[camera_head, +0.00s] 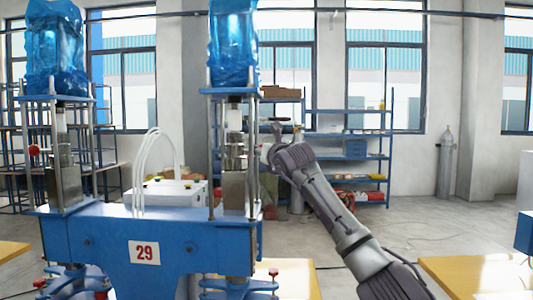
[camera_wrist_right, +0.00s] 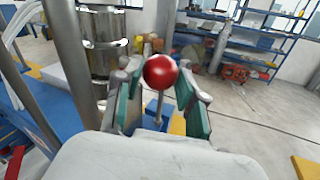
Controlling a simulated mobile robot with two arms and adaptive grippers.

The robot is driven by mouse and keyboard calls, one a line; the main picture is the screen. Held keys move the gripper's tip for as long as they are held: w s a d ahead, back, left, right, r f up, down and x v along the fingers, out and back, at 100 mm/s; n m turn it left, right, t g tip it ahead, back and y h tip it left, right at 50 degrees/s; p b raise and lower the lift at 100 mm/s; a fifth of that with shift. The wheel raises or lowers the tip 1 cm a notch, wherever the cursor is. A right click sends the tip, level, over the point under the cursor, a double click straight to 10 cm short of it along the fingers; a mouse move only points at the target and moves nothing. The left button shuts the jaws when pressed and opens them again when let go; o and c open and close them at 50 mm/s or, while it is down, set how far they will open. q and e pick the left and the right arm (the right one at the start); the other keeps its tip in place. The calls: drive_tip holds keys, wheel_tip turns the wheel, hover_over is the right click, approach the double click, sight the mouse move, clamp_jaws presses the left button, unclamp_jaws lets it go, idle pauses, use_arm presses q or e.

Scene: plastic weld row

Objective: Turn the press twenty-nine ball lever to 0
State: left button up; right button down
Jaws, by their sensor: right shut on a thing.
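The blue press with the number 29 plate (camera_head: 144,253) stands in the left half of the head view. In the right wrist view a red ball (camera_wrist_right: 160,71) on a thin metal rod (camera_wrist_right: 159,106) sits between the two fingers of my right gripper (camera_wrist_right: 158,88), which is shut on this ball lever. In the head view my right gripper (camera_head: 270,148) is beside the press's right column, and it hides the ball there. Another red ball (camera_head: 34,149) shows by the left column. My left gripper is not in view.
Metal posts and a shiny cylinder (camera_wrist_right: 104,42) stand close left of my right gripper. A white box (camera_head: 175,191) with pale hoses sits on the press. Blue shelves (camera_head: 350,157) stand behind. Open floor lies to the right, with a yellow table (camera_head: 465,275) in front.

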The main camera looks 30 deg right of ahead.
drive_tip(key=shift+a+r, duration=0.15)
drive_tip(key=shift+r, duration=0.15)
drive_tip(key=c, duration=1.1)
unclamp_jaws()
drive_tip(key=o, duration=0.4)
drive_tip(key=shift+w+a+f, duration=0.15)
drive_tip(key=shift+f, duration=0.15)
